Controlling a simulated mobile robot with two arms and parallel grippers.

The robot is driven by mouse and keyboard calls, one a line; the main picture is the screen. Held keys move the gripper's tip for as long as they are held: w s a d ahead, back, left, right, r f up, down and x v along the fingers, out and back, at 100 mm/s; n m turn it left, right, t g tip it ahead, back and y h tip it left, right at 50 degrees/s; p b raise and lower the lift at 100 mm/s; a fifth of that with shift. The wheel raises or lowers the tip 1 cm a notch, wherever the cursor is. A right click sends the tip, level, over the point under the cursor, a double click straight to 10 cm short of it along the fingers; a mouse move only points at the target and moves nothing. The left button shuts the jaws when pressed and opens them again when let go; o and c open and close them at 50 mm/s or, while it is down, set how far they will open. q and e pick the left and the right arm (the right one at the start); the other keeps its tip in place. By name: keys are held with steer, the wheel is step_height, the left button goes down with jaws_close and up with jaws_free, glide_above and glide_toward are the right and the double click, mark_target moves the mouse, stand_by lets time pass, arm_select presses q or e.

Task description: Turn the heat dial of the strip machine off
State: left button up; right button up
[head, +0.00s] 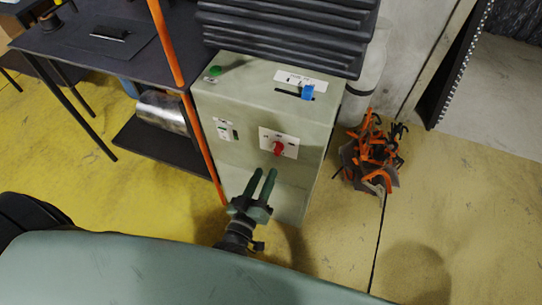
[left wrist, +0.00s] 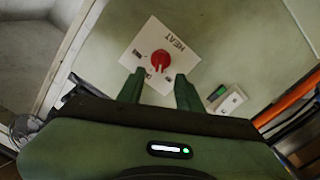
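The strip machine is a pale green-grey cabinet (head: 240,115). Its red heat dial (head: 278,148) sits on a white plate on the front face. In the left wrist view the red dial (left wrist: 160,62) is on the plate marked HEAT (left wrist: 140,47), which appears upside down. The dial's exact setting is too small to read. My left gripper (head: 265,172) is in front of the cabinet, just below the dial. In the left wrist view the green fingers (left wrist: 158,83) are apart and empty, with the dial just beyond their tips. My right gripper is not in view.
A dark table (head: 95,45) is at left, and orange-black clamps (head: 372,155) lie at right.

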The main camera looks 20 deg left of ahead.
mark_target(275, 153)
arm_select(q)
steer(key=w, duration=0.6)
steer(key=shift+w+d+f, duration=0.1)
steer(key=shift+w, duration=0.3)
jaws_close()
